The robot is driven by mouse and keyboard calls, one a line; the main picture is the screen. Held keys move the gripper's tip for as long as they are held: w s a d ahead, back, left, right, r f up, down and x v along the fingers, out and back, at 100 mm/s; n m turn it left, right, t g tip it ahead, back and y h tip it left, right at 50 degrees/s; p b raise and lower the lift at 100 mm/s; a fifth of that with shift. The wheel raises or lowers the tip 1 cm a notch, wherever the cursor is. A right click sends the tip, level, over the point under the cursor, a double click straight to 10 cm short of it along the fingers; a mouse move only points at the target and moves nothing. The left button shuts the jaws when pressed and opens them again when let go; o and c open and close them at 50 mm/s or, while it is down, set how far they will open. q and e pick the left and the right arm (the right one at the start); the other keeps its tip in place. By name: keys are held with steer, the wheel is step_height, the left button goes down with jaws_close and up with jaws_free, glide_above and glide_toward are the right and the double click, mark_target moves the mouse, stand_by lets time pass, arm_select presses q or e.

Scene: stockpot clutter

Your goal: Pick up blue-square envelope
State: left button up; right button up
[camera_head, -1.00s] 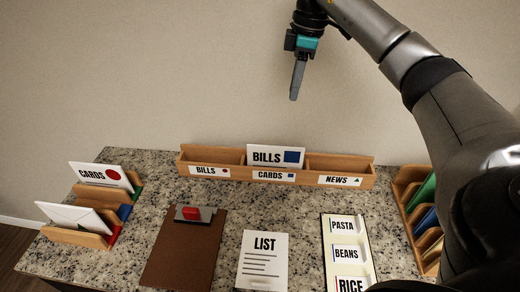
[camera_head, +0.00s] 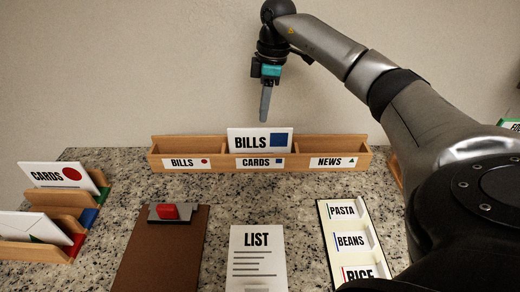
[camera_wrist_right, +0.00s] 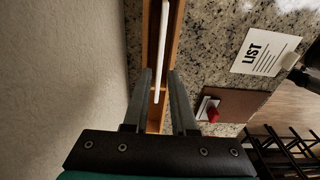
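The blue-square envelope (camera_head: 260,140) is white, reads BILLS and has a blue square at its right. It stands upright in the middle compartment of a wooden rack (camera_head: 160,155), behind a CARDS label with a blue square. My right gripper (camera_head: 264,119) points down just above the envelope's top edge. In the right wrist view the two fingers of this gripper (camera_wrist_right: 160,72) are apart, and the envelope's thin white edge (camera_wrist_right: 172,40) runs in line with the gap between them. Whether the tips reach past the edge is hard to tell. My left gripper is out of view.
Left, a stepped holder (camera_head: 75,198) bears a CARDS envelope (camera_head: 48,177) with a red circle and another white envelope (camera_head: 25,225). A brown clipboard (camera_head: 160,255), a LIST sheet (camera_head: 257,260) and a PASTA/BEANS/RICE board (camera_head: 325,240) lie in front. The wall is close behind the rack.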

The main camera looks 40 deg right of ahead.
mark_target(260, 138)
step_height(260, 138, down, 3)
steer(key=shift+w+a+f, duration=0.1)
steer(key=shift+a, duration=0.05)
steer(key=shift+f+b, duration=0.35)
steer(key=shift+f, duration=0.3)
steer(key=f, duration=0.3)
steer(key=f+b, duration=0.1)
steer(key=f, duration=0.1)
steer(key=shift+w+a, duration=0.2)
steer(key=shift+a, duration=0.05)
steer(key=shift+r, duration=0.1)
jaws_close()
